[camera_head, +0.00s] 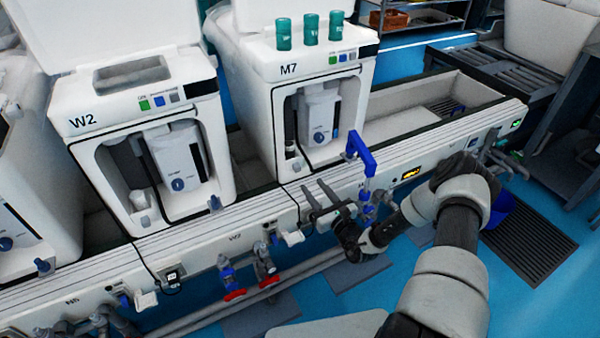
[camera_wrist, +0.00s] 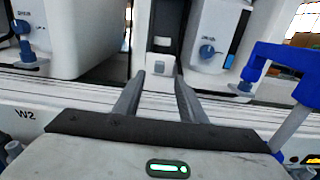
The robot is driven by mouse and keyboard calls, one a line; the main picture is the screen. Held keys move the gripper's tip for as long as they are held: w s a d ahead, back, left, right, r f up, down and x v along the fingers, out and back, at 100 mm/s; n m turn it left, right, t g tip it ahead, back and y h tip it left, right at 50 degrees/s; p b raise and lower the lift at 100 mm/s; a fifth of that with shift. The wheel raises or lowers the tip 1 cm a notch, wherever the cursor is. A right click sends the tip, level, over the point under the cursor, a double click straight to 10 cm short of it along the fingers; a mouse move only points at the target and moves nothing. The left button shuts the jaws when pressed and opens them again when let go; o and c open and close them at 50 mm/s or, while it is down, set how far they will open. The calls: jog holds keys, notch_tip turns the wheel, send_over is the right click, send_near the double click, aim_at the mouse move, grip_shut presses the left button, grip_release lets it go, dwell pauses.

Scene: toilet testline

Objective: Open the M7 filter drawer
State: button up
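The M7 unit (camera_head: 288,68) is a white cabinet with an open front recess, centre top in the head view. Inside is a white block with a blue dial (camera_head: 318,137); the dial also shows in the wrist view (camera_wrist: 207,51). Left of it is a narrow dark upright piece with a small white block (camera_wrist: 161,66) at its foot, likely the filter drawer; no label is readable on it. My gripper (camera_head: 314,191) is in front of and below the recess, over the bench's front edge. Its fingers are apart and empty, pointing toward the small white block (camera_wrist: 160,80), with no contact visible.
A blue angled pipe (camera_head: 362,152) stands just right of my gripper and also shows in the wrist view (camera_wrist: 262,62). The W2 unit (camera_head: 92,115) stands to the left. Valves with red handles (camera_head: 234,294) stick out of the bench front (camera_head: 205,245). Several teal cups (camera_head: 310,28) stand on M7.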

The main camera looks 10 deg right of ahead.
aim_at(299, 168)
jog(key=b+x, duration=0.2)
jog(key=x, duration=0.8)
jog(key=shift+w, duration=0.2)
grip_shut()
